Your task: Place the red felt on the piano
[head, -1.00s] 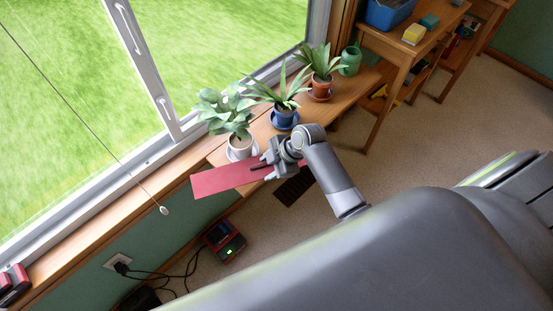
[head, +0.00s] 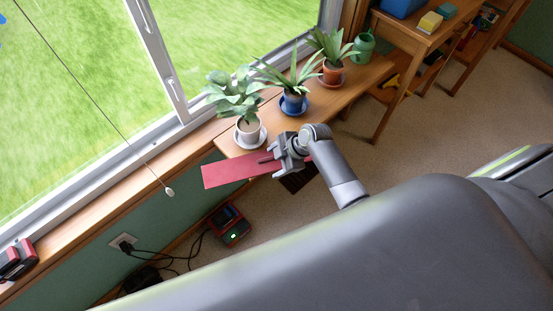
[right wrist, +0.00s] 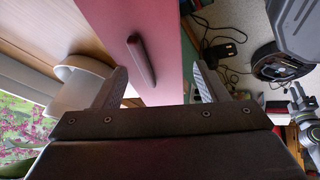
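The red felt (head: 232,172) is a long flat strip by the near edge of the plant bench, its left end reaching past the bench. It fills the middle of the right wrist view (right wrist: 165,20), with a dark raised grip (right wrist: 140,60) on it. My right gripper (head: 271,160) is over the felt's right part. In the right wrist view its two fingers (right wrist: 157,86) stand wide apart, with the grip between and beyond them, touching neither. Whether the felt rests on the bench edge is hard to tell. No piano shows.
Potted plants on saucers, one in a white pot (head: 248,127), stand on the wooden bench (head: 226,143) close behind the gripper. A red device (head: 229,226) with cables lies on the floor. A blind cord (head: 169,191) hangs by the window. Carpet is open at the right.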

